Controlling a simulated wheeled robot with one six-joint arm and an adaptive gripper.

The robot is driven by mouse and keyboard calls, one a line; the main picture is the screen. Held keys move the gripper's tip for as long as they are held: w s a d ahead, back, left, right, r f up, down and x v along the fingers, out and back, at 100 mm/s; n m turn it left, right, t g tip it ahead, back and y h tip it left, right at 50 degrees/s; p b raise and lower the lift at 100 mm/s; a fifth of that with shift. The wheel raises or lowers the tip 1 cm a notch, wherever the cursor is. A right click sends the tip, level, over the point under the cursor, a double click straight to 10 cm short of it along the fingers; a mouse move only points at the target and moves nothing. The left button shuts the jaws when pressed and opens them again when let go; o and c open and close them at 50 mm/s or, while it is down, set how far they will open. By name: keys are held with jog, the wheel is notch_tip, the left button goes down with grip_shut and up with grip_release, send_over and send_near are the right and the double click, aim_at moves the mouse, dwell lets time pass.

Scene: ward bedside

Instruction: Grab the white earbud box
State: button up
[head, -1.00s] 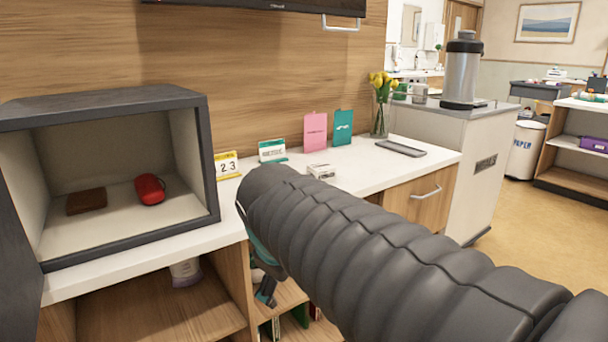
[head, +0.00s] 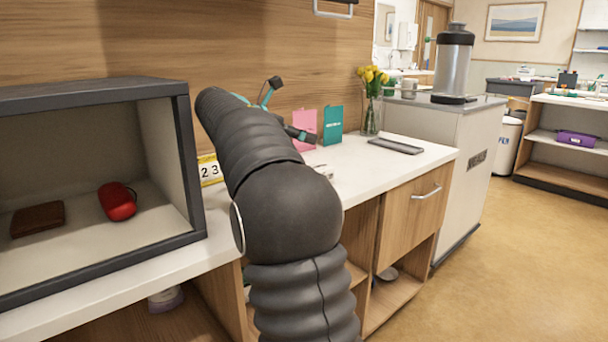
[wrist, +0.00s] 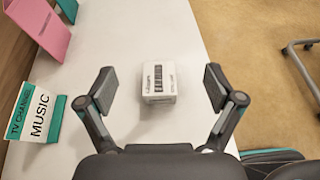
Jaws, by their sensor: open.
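The white earbud box (wrist: 159,82) lies on the white counter in the wrist view, with dark printing on the side facing me. It is in line with the gap between the fingers, and bare counter shows on both sides of it. My gripper (wrist: 159,88) is open and empty, with one finger to the left and one to the right in that view. In the head view my gripper (head: 284,108) is above the counter, its fingers spread. Only a small part of the box (head: 325,171) shows there, behind my arm.
A "MUSIC" card (wrist: 38,112) stands left of my gripper. A pink card (head: 304,130) and a teal card (head: 333,125) stand at the wall. A flower vase (head: 372,115) and a dark tablet (head: 396,146) are farther right. An open cabinet (head: 184,150) holds a red case (head: 117,201) and brown wallet (head: 38,219).

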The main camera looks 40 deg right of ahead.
jog(key=f, duration=0.2)
jog(key=f+b, duration=0.1)
jog(key=f, duration=0.2)
jog(key=f+b, duration=0.1)
jog(key=f, duration=0.1)
jog(key=shift+w+a+f, duration=0.1)
jog(key=shift+w+f, duration=0.2)
jog(key=shift+f, duration=0.1)
jog(key=shift+b+x, duration=0.5)
jog(key=shift+x, duration=3.4)
jog(key=shift+a, duration=0.1)
jog(key=c, duration=1.3)
